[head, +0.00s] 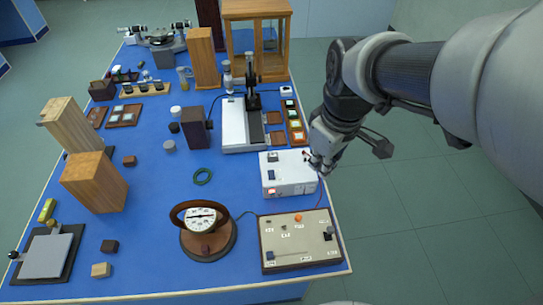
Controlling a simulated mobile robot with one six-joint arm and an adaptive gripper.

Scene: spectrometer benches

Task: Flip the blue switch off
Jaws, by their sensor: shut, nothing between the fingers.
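A beige control panel (300,238) in a dark frame lies at the bench's near right corner. A small dark bluish switch (270,256) sits at its lower left; its position is too small to read. A white box (289,183) stands just behind the panel, with a small dark switch (271,174) on its front left, whose colour is unclear. My gripper (318,168) is shut and empty at the white box's right end, pointing down. Whether it touches the box cannot be told.
An orange knob (298,218) and a black knob (329,233) rise from the panel. A round dial meter (205,228) stands left of it. Wires run to the panel. Wooden blocks (95,182) stand at left. The blue bench top (150,225) is clear mid-left.

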